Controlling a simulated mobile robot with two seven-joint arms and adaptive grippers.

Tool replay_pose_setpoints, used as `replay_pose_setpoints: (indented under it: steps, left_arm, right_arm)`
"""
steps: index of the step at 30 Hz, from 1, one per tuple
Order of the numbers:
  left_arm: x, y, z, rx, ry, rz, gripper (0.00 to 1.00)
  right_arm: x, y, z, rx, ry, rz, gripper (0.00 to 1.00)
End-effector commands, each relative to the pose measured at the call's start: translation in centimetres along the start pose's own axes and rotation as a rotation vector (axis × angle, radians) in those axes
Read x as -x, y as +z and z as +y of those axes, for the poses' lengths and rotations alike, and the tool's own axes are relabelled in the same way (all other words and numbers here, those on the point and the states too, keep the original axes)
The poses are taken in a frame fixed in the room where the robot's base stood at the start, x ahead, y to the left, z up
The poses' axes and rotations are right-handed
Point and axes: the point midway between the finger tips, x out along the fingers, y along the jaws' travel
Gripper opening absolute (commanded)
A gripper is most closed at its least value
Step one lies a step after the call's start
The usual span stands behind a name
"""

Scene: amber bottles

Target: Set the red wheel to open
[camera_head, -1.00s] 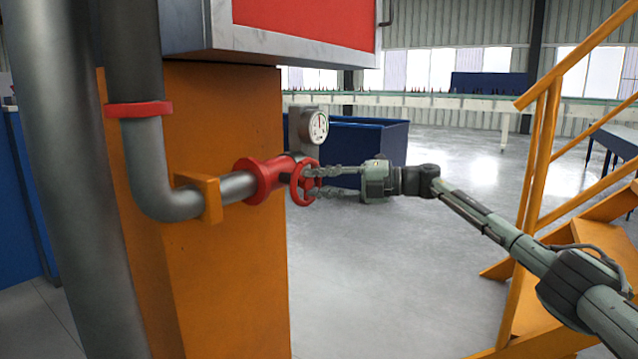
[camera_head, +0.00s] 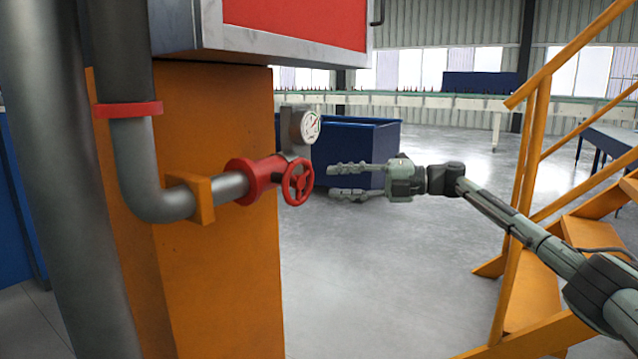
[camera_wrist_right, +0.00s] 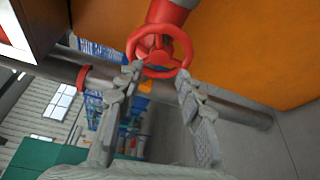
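The red wheel (camera_head: 298,182) sits on the end of a red-flanged pipe in the head view, facing right. It also shows in the right wrist view (camera_wrist_right: 159,52), beyond the fingertips, with its spokes visible. My right gripper (camera_head: 331,181) is open and empty, to the right of the wheel with a clear gap between them. In the right wrist view its two fingers (camera_wrist_right: 159,78) are spread apart, pointing at the wheel. A round gauge (camera_head: 310,126) stands just above the wheel. My left gripper is not in view.
A grey pipe (camera_head: 130,165) bends into the valve in front of an orange column (camera_head: 225,270). A blue bin (camera_head: 355,145) stands behind the gripper. Orange stairs (camera_head: 570,240) rise at the right. The floor between column and stairs is clear.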

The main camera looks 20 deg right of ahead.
Motion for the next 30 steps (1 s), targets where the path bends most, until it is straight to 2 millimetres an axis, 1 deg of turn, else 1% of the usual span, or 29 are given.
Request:
replay_pose_setpoints:
  steps: [1, 4, 7, 11, 26, 29, 30]
  left_arm:
    - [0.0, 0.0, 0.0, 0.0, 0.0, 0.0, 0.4]
    - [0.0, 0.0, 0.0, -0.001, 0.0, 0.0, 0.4]
    - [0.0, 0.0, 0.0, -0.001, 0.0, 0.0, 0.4]
    - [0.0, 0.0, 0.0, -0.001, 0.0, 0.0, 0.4]
    - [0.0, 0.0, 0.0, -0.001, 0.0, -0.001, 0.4]
    - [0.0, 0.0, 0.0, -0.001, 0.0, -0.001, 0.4]
    - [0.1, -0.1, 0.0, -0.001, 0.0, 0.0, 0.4]
  right_arm:
    - [1.2, 0.1, -0.1, 0.0, -0.002, -0.002, 0.37]
    - [3.0, 0.0, -0.1, 0.0, -0.001, -0.002, 0.37]
    - [4.2, 0.0, -0.1, 0.0, 0.0, 0.0, 0.37]
    - [5.0, 0.0, 0.0, 0.0, -0.001, 0.001, 0.37]
    - [5.2, -0.1, 0.0, 0.0, 0.0, 0.001, 0.37]
    - [4.2, -0.2, -0.6, -0.014, 0.014, -0.008, 0.37]
    - [3.1, -0.4, -1.1, -0.029, 0.03, -0.02, 0.37]
